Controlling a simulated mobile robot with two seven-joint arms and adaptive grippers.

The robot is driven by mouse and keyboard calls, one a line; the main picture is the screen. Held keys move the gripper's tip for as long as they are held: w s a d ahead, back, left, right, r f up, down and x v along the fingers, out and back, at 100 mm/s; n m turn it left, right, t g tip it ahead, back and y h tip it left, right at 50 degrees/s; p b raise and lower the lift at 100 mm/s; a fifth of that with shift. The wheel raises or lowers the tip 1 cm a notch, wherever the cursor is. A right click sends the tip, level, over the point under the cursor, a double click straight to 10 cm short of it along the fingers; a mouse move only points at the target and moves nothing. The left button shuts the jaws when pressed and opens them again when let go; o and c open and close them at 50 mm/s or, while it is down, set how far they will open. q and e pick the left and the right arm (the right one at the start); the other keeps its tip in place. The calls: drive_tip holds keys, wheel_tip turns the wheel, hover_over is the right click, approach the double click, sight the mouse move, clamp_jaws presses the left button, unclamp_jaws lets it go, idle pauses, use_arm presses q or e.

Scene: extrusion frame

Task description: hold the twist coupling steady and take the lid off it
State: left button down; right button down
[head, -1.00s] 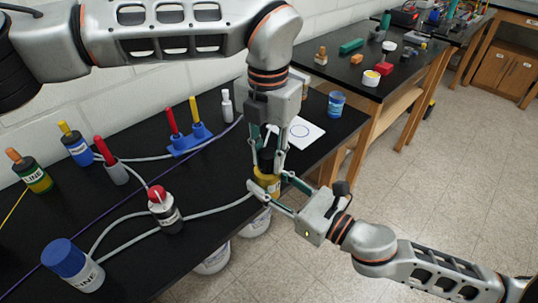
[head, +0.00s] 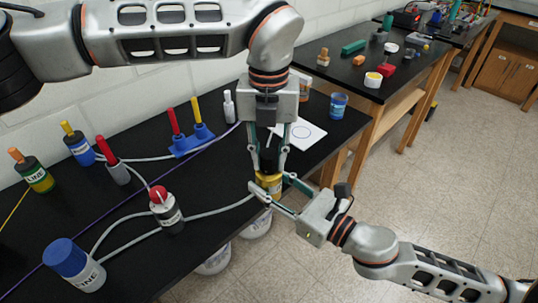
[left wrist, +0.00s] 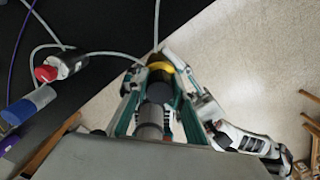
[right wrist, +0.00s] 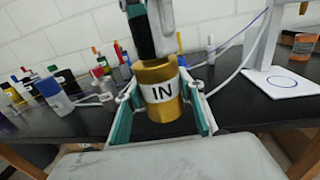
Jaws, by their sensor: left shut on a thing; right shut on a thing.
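The twist coupling has a gold body (right wrist: 160,110) with an "IN" label and a black upper part, the lid (head: 267,160). My left gripper (head: 269,168) comes straight down from above and is shut on the black lid; the left wrist view also shows the dark lid (left wrist: 158,93) between its fingers. My right gripper (head: 271,188) reaches in from the right and is shut on the gold body, one finger on each side. The lid meets the top of the body; I cannot tell whether there is a gap.
A grey hose runs from the coupling to a red-topped bottle (head: 166,213). A blue-capped bottle (head: 75,266) and several other fittings stand on the black bench (head: 205,240). A white plate with a circle (head: 303,134) and a blue cup (head: 338,104) lie behind.

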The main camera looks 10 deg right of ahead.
use_arm(q)
drive_tip(key=shift+w+r, duration=0.15)
drive_tip(key=shift+r, duration=0.15)
use_arm(e)
drive_tip(key=shift+s, duration=0.1)
use_arm(q)
drive_tip(key=shift+r, duration=0.65)
use_arm(e)
drive_tip(key=shift+f, duration=0.1)
use_arm(q)
drive_tip(key=shift+r, duration=0.1)
drive_tip(key=shift+r, duration=0.1)
drive_tip(key=shift+r, duration=2)
